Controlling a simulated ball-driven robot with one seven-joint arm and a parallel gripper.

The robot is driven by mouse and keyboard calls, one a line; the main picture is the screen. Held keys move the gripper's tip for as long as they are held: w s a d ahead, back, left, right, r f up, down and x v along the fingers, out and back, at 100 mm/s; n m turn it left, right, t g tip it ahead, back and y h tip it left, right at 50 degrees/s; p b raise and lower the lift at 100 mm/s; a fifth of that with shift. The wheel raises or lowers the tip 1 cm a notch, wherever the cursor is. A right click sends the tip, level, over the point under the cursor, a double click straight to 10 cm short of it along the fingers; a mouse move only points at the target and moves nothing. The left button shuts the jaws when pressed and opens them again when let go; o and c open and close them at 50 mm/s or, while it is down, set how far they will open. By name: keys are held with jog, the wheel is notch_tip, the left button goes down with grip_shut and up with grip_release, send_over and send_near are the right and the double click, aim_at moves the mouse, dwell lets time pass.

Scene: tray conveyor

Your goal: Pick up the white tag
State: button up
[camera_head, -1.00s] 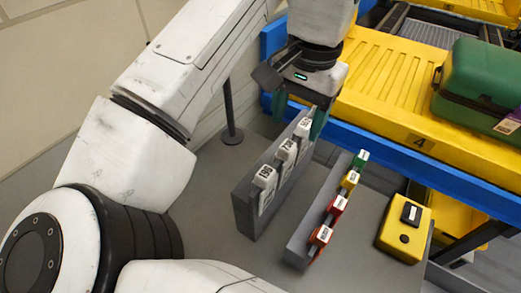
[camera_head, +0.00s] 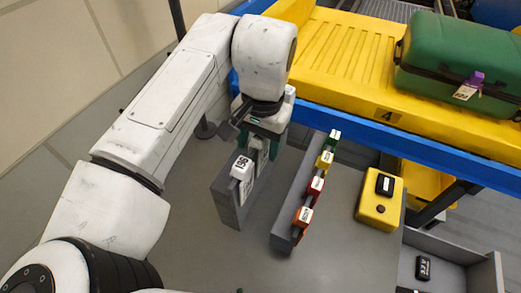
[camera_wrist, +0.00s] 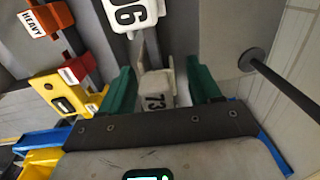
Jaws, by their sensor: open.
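White numbered tags stand in a grey slotted rack (camera_head: 228,203). The near tag (camera_head: 241,168) is clear in the head view and shows at the top of the wrist view (camera_wrist: 130,14). A second white tag, marked 73 (camera_wrist: 155,100), appears between my green fingers in the wrist view. My gripper (camera_wrist: 162,85) is open, with one finger to each side of that tag and gaps between; I cannot tell how deep the fingers reach. In the head view my gripper (camera_head: 263,145) is over the rack behind the near tag and hides the rest of the row.
A second grey rack (camera_head: 284,232) holds red, orange, yellow and green tags, right of the white ones. A blue-edged conveyor with a yellow tray (camera_head: 345,50) and green suitcase (camera_head: 455,75) runs behind. A grey bin (camera_head: 450,250) is at lower right.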

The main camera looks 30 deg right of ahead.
jog(key=shift+f, duration=0.1)
jog(key=c, duration=1.1)
jog(key=shift+o, duration=0.2)
jog(key=shift+r, duration=0.2)
jog(key=shift+r, duration=0.25)
notch_tip(320, 180, up, 6)
jog(key=shift+s+d+r+b, duration=0.1)
jog(key=shift+s+r+b, duration=0.05)
jog(key=shift+b, duration=0.2)
jog(key=s+d+b, duration=0.1)
jog(key=s+d, duration=0.6)
jog(key=s, duration=0.4)
jog(key=shift+s+d, duration=0.35)
jog(key=shift+d, duration=0.05)
notch_tip(320, 180, up, 6)
jog(key=p, duration=0.7)
jog(key=shift+r, duration=0.2)
